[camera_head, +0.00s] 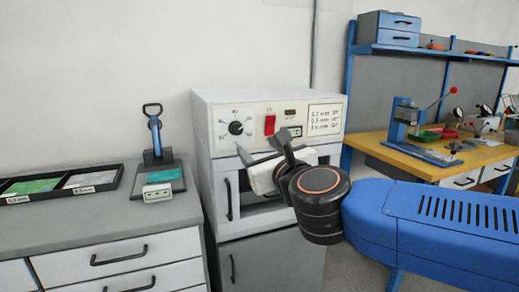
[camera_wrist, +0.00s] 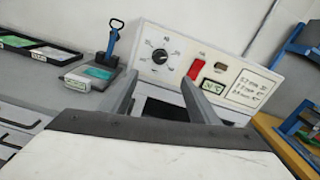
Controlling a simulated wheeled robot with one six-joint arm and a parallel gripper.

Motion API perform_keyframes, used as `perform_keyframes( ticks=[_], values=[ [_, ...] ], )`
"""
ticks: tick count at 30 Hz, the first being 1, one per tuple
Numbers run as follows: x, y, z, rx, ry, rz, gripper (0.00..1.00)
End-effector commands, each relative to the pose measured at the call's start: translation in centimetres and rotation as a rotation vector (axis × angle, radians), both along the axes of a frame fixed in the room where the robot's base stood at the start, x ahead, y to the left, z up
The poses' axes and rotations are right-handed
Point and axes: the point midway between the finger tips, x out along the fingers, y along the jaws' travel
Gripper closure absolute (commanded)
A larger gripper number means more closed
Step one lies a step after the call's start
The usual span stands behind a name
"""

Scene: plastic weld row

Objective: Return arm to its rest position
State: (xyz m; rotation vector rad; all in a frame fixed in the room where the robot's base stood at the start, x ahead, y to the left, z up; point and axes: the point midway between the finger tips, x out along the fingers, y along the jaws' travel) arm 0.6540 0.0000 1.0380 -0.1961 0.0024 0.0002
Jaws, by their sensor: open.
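My gripper (camera_head: 262,151) is in front of the white oven-like machine (camera_head: 205,148), below its control panel. Its two fingers are apart with nothing between them. In the wrist view the open fingers (camera_wrist: 160,98) point at the machine's front (camera_wrist: 175,45), which has a dial, a red switch and a small green display. My blue arm reaches in from the right in the head view. My gripper and wrist hide part of the machine's window and door.
A grey counter (camera_head: 100,215) with drawers stands at left. It holds a black tray (camera_head: 65,184) of coloured sheets and a blue-handled lever tool (camera_head: 158,165). At right is a yellow-topped workbench (camera_head: 390,149) with a red-levered press (camera_head: 405,118). Grey floor shows between.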

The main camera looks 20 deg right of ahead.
Motion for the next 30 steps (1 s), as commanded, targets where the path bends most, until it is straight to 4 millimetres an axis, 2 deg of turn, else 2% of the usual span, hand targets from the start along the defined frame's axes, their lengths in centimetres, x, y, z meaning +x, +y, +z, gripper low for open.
perform_keyframes(
  ticks=[7, 10, 14, 17, 20, 24, 26, 30],
  values=[
    [0.0, 0.0, 0.0, -0.004, 0.0, 0.002, 0.45],
    [0.0, 0.4, -0.1, -0.067, -0.003, 0.024, 0.45],
    [-0.1, 1.9, -0.8, -0.317, -0.011, 0.116, 0.45],
    [-0.6, 3.6, -2.4, -0.624, -0.014, 0.228, 0.45],
    [-1.4, 4.8, -5.1, -0.952, -0.01, 0.35, 0.45],
    [-3.3, 5.1, -10.2, -1.398, 0.01, 0.542, 0.45],
    [-4.3, 4.6, -12.7, -1.579, 0.025, 0.635, 0.45],
    [-7.4, 2.1, -18.7, -1.975, 0.07, 0.897, 0.45]
  ],
)
